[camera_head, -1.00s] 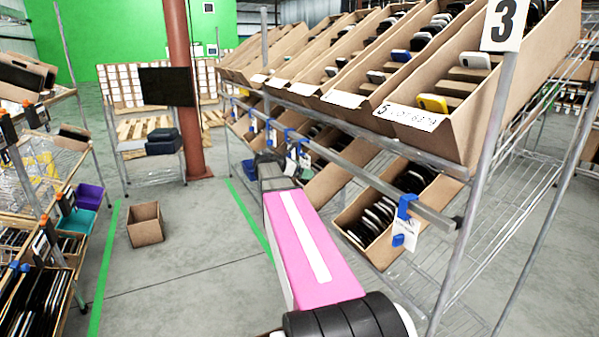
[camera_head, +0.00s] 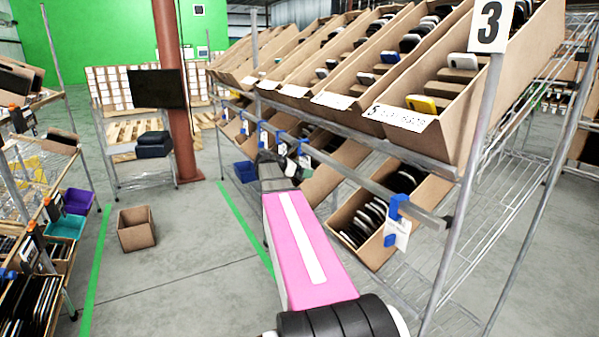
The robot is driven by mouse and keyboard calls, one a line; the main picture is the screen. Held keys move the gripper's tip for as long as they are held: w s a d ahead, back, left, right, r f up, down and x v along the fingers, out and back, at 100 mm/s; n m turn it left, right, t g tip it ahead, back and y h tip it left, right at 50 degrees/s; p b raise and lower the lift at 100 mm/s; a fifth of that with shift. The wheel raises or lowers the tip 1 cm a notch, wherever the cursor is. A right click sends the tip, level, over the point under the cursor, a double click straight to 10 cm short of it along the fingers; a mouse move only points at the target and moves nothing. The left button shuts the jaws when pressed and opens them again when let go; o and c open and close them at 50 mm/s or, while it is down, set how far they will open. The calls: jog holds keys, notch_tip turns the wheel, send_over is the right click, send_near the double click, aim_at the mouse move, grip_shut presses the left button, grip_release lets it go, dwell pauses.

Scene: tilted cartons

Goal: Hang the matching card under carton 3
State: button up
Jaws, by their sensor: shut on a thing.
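My gripper (camera_head: 283,160) is at the far end of my pink arm, beside the front rail of the rack. It is small and dark here; it is shut on what seems to be a white card, partly hidden. White cards on blue clips hang along the rail (camera_head: 345,174); the nearest card (camera_head: 397,232) hangs at the right end, in front of a lower carton (camera_head: 372,252) of dark, flat items. Farther cards (camera_head: 263,133) hang beyond my gripper. Their print is too small to read. Tilted cartons (camera_head: 440,135) fill the upper shelf; the nearest label begins with 5.
A sign reading 3 (camera_head: 490,25) is on the near rack post (camera_head: 462,215). An open box (camera_head: 137,230) stands on the floor at left. Another rack with bins (camera_head: 66,224) lines the left edge. The aisle floor (camera_head: 185,285) between is largely clear.

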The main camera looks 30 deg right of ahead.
jog(key=shift+d+f, duration=0.7)
jog(key=shift+d, duration=0.1)
jog(key=shift+f, duration=0.15)
dwell(0.3)
jog(key=o, duration=0.8)
jog(key=v, duration=1.1)
jog(key=shift+s+a+f+m+y, duration=2.25)
jog(key=shift+s+a+f+m, duration=1.25)
jog(key=shift+f, duration=1.5)
jog(key=shift+s+a+f+m+y, duration=2.2)
jog(key=shift+s+a+f+m, duration=0.5)
jog(key=shift+a+f, duration=2)
jog(key=shift+s+a+f+m+y, duration=2.25)
jog(key=shift+s+a+f+m, duration=1.1)
jog(key=shift+f, duration=2)
